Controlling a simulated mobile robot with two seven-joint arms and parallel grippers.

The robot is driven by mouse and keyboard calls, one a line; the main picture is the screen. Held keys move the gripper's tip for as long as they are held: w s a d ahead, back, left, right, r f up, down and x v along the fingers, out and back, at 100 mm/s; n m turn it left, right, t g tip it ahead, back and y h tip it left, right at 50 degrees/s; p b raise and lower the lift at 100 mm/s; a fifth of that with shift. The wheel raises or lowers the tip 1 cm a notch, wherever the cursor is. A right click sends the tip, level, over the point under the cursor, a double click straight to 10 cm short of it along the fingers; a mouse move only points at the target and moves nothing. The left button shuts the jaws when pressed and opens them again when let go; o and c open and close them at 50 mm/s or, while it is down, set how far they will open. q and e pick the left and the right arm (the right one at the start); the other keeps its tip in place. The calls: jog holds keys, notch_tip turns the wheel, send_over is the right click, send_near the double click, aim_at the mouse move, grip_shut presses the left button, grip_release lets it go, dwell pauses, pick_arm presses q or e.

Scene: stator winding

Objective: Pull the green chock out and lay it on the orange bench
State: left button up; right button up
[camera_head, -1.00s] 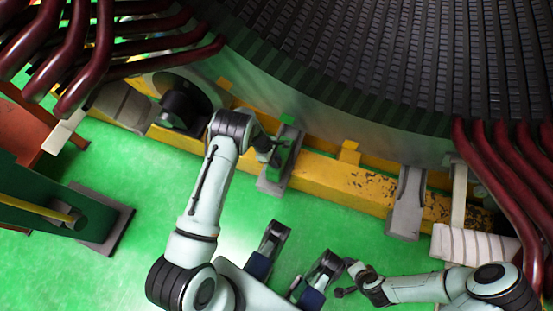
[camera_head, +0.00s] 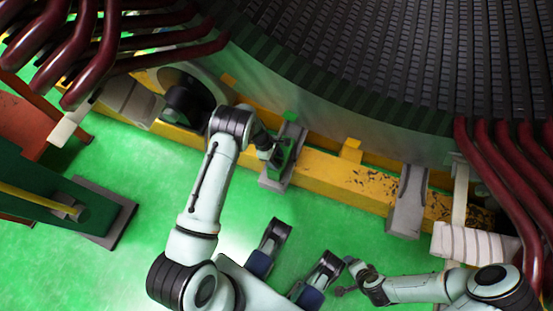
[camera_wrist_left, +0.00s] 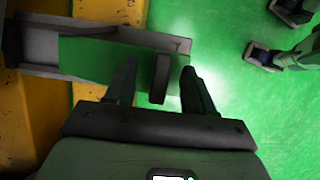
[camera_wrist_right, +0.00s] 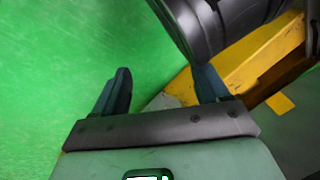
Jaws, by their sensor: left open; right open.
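The green chock (camera_head: 284,155) sits in a grey bracket (camera_head: 275,182) on the yellow beam below the large stator. In the left wrist view the chock (camera_wrist_left: 100,62) lies along the grey channel, with a dark upright tab (camera_wrist_left: 160,78) at its outer end. My left gripper (camera_head: 270,152) is at the chock. Its open fingers (camera_wrist_left: 158,74) stand on either side of the tab, with gaps visible. My right gripper (camera_head: 345,278) is open and empty over the floor at lower right; its fingers show in the right wrist view (camera_wrist_right: 163,80). An orange bench (camera_head: 20,120) is at the left edge, partly cut off.
Dark red pipes (camera_head: 90,50) hang at upper left and on the right (camera_head: 510,180). A second grey bracket (camera_head: 407,205) stands on the yellow beam (camera_head: 345,180). A dark green frame (camera_head: 30,185) with a yellow bar is at lower left. Green floor (camera_head: 150,200) is open between.

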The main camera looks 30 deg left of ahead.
pick_arm(q)
jog(key=p+v, duration=0.1)
jog(key=v, duration=0.5)
jog(key=shift+w, duration=0.1)
jog(key=p+v, duration=0.1)
jog(key=v, duration=0.5)
jog(key=shift+a+r+p, duration=0.15)
jog(key=shift+r+p, duration=0.15)
jog(key=shift+p, duration=0.1)
pick_arm(e)
jog(key=shift+y, duration=0.3)
jog(key=r, duration=0.1)
jog(key=a+r, duration=0.1)
jog(key=r, duration=0.1)
jog(key=a+r, duration=0.1)
jog(key=shift+s+r, duration=0.15)
jog(key=shift+s, duration=0.1)
